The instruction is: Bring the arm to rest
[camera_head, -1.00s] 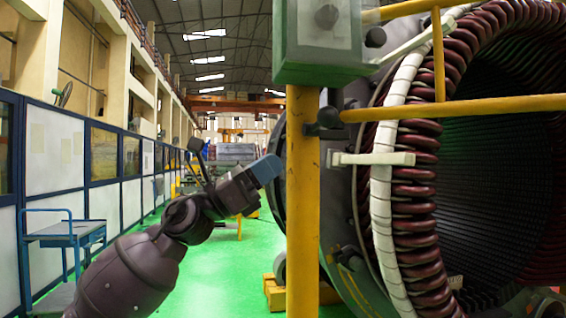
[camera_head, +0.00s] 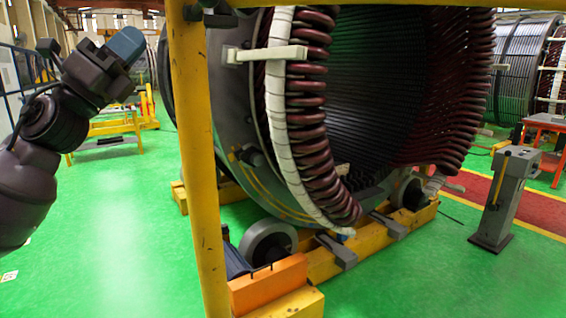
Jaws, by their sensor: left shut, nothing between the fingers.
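My left arm comes in from the left edge and is bent upward. My left gripper (camera_head: 126,46), with blue-grey fingers, is shut and empty at the upper left. It is in the air, left of the yellow post and apart from it in the picture. My right gripper does not show. The large stator (camera_head: 232,110) fills the middle, with dark red coil ends and a white wrapped ring (camera_head: 277,120) along its near rim. A pale bar (camera_head: 265,54) sticks out from that rim.
A yellow post (camera_head: 203,170) stands in front of the stator. The stator rests on rollers (camera_head: 268,243) and yellow beams (camera_head: 330,262). A grey pedestal (camera_head: 505,200) stands at right, near an orange-red table (camera_head: 545,122). Green floor (camera_head: 110,250) is clear at lower left.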

